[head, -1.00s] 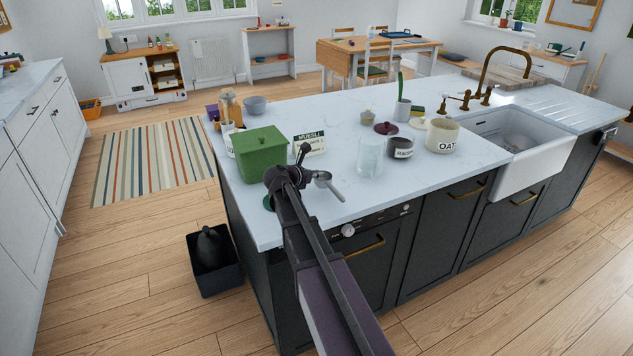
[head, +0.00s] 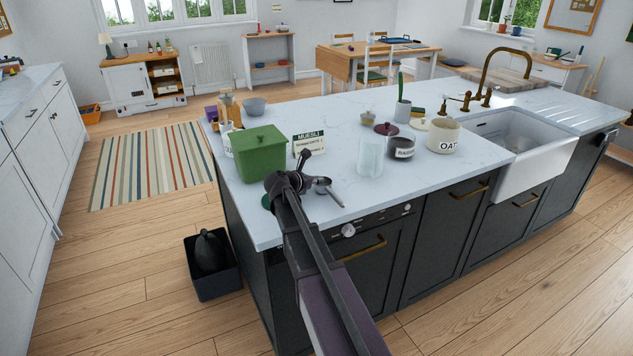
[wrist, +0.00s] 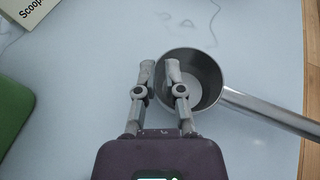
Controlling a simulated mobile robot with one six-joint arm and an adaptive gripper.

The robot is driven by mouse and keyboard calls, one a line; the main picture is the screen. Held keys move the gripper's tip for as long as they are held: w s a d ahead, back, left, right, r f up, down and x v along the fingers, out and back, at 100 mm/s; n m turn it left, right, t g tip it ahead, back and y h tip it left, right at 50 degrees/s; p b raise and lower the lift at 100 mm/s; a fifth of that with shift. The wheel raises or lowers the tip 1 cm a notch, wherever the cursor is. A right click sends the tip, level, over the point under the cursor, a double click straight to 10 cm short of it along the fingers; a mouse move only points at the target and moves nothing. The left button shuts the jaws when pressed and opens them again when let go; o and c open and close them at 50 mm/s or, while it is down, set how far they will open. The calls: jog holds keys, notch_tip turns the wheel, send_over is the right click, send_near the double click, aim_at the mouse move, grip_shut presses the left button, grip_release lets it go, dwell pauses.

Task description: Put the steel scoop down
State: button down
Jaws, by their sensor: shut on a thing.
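The steel scoop (head: 328,190) is at the near end of the island, its handle pointing right and toward the front edge. It also shows in the wrist view (wrist: 221,93), its round bowl facing up. My gripper (head: 304,157) is shut on the bowl's rim. In the wrist view, my gripper (wrist: 159,72) has one finger inside the bowl and the other outside its left wall. The scoop is low over the worktop (head: 300,222); I cannot tell whether its base touches. My gripper hides part of the bowl in the head view.
A green lidded box (head: 259,155) and a muesli card (head: 307,143) stand just behind my gripper. A clear glass jar (head: 370,157), a raisin jar (head: 401,148) and an oat jar (head: 442,137) stand to the right. The worktop's front edge is close; bare worktop lies around the scoop.

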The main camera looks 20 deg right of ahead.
jog(key=shift+f, duration=0.15)
jog(key=c, duration=0.8)
grip_release()
jog(key=shift+o, duration=0.2)
jog(key=shift+a+r, duration=0.1)
jog(key=shift+r, duration=0.15)
jog(key=p+v, duration=0.4)
jog(key=v, duration=0.7)
jog(key=shift+s+a+r+p, duration=0.2)
jog(key=shift+a+p, duration=0.1)
